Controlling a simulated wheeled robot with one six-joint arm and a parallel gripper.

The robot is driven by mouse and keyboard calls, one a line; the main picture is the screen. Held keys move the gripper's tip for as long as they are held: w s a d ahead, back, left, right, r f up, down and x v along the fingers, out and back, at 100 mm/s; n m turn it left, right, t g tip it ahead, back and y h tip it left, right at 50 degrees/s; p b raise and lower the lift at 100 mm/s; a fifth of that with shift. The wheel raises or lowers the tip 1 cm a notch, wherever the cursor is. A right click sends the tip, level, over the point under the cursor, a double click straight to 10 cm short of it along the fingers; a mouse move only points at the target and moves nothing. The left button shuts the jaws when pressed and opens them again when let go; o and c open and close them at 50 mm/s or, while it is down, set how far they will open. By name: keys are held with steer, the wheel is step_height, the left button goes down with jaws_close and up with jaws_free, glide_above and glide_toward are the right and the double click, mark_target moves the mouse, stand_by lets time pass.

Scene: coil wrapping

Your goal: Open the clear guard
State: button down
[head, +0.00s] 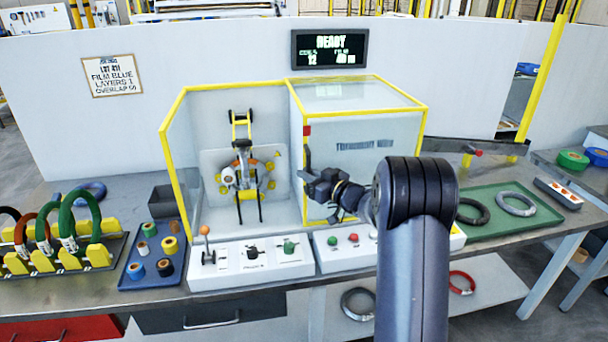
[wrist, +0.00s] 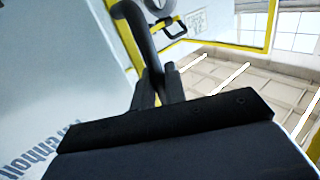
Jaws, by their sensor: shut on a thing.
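The clear guard (head: 378,150) is a see-through panel in a yellow frame, in front of the right half of the wrapping machine. A dark upright handle (head: 307,158) is at its left edge. My gripper (head: 306,177) is shut on this handle, coming from the right. In the wrist view, the handle (wrist: 137,35) runs as a dark curved bar into the closed fingers (wrist: 156,88). The left half of the machine is uncovered in front, and its wrapping head (head: 240,172) shows there. My wrist and arm hide the guard's lower right.
A control panel (head: 250,258) with a lever and knobs runs along the front. A blue tray of rolls (head: 135,268) and a coil rack (head: 20,262) stand left. A green tray (head: 510,232) with coils is right. A display (head: 329,63) reads READY.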

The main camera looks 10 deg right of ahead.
steer(key=c, duration=1.8)
jaws_free()
steer(key=shift+s, duration=0.1)
steer(key=b+v, duration=0.2)
steer(key=v, duration=0.8)
steer(key=shift+s+d, duration=0.2)
steer(key=shift+s, duration=0.1)
steer(key=p+x, duration=0.2)
steer(key=x, duration=0.9)
steer(key=shift+a, duration=0.1)
